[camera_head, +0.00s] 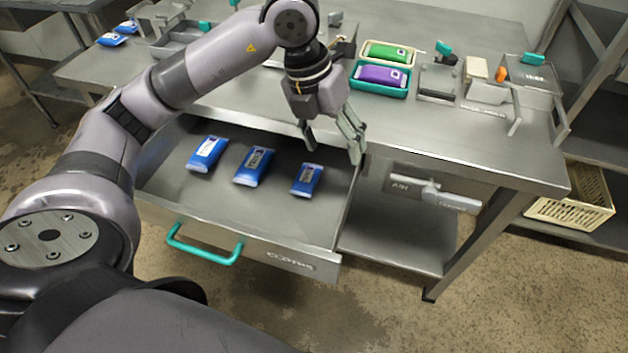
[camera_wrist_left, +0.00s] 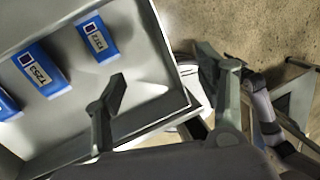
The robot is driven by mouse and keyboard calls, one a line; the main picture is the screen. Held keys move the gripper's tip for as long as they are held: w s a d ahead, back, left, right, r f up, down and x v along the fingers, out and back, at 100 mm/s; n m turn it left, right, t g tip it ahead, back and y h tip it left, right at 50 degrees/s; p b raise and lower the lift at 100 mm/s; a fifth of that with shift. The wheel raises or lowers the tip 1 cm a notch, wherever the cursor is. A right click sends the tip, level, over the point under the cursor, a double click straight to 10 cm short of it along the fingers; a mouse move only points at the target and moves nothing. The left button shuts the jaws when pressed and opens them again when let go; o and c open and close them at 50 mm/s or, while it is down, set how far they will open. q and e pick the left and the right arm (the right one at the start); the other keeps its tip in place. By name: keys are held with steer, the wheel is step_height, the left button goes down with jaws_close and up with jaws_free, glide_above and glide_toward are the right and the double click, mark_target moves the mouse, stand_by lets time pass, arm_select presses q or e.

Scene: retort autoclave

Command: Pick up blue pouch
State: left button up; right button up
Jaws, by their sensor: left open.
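Three blue pouches lie apart in the open drawer (camera_head: 290,225) in the head view: a left one (camera_head: 208,153), a middle one (camera_head: 254,166) and a right one (camera_head: 307,179). My left gripper (camera_head: 334,154) is open and empty, pointing down above the drawer's right side, to the right of and above the right pouch. In the left wrist view, the right pouch (camera_wrist_left: 97,38) and the middle pouch (camera_wrist_left: 41,69) show with labels up, and a third is cut by the left edge. The open fingers (camera_wrist_left: 168,105) straddle the drawer's side wall. My right gripper is not in view.
The drawer has a teal handle (camera_head: 204,246) at its front. On the table above, a green pouch (camera_head: 389,52) and a purple pouch (camera_head: 381,76) lie in trays. More blue pouches (camera_head: 112,39) lie at the far left. A cream crate (camera_head: 572,199) sits on a low shelf at right.

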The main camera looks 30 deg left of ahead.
arm_select(q)
steer(key=w+a+n+y, duration=0.1)
steer(key=a+n+y, duration=0.15)
steer(key=a, duration=0.45)
steer(key=b, duration=0.3)
glide_above(307, 176)
steer(key=shift+m+t+y, duration=0.3)
steer(key=shift+m+y, duration=0.05)
steer(key=f, duration=1)
steer(key=shift+s+f, duration=0.25)
step_height(307, 176, down, 5)
steer(key=shift+w+f+b, duration=0.1)
steer(key=shift+f+b, duration=0.1)
steer(key=shift+b, duration=0.1)
steer(key=shift+w+f, duration=0.1)
steer(key=shift+f, duration=0.2)
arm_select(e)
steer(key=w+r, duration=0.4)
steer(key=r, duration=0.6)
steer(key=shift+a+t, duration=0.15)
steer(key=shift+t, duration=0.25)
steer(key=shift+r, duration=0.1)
arm_select(q)
steer(key=c, duration=1.2)
